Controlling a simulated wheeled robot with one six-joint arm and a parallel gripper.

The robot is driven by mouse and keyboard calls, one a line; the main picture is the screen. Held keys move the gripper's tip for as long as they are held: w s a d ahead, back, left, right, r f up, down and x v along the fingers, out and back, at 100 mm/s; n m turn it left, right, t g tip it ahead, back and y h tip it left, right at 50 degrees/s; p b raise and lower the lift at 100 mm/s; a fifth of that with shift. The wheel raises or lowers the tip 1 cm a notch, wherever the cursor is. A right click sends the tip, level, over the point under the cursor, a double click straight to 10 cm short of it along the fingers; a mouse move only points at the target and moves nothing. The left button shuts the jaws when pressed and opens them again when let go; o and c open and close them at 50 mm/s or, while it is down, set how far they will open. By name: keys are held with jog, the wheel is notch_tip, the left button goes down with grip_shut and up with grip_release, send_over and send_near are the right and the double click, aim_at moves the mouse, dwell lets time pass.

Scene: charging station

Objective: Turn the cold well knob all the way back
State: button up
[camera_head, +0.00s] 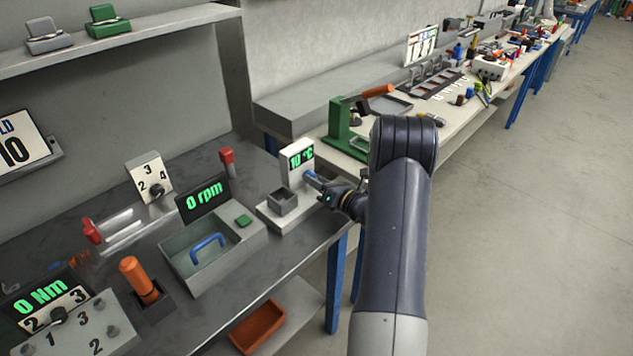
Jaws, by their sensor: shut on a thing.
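The cold well (284,220) is a light grey unit on the dark bench, with a small square well in front. Its upright display (301,157) reads 10 °C in green. My gripper (315,181) reaches in from the right, just below the display, and is shut on the cold well knob. The fingers hide most of the knob, so its angle cannot be told.
A spinner box with a 0 rpm display (205,199) and blue handle stands left of the cold well. A card reading 10 (14,148) is on the left wall. A green press (340,130) stands behind my gripper. The floor at right is clear.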

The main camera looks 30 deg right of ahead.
jog(key=shift+f, duration=0.1)
jog(key=n+b, duration=0.1)
jog(key=b, duration=0.2)
jog(key=n+b, duration=0.2)
jog(key=b, duration=0.1)
jog(key=shift+f+n, duration=0.3)
jog(key=n+b, duration=0.5)
jog(key=b, duration=0.4)
jog(key=shift+n, duration=0.3)
jog(key=n+b, duration=0.6)
jog(key=b, duration=0.4)
jog(key=n+b, duration=0.1)
jog(key=b, duration=0.1)
jog(key=n+b, duration=0.2)
jog(key=shift+r, duration=0.25)
jog(key=shift+r+n+b, duration=0.15)
jog(key=shift+n+b, duration=0.15)
jog(key=shift+b, duration=0.15)
jog(key=o, duration=1)
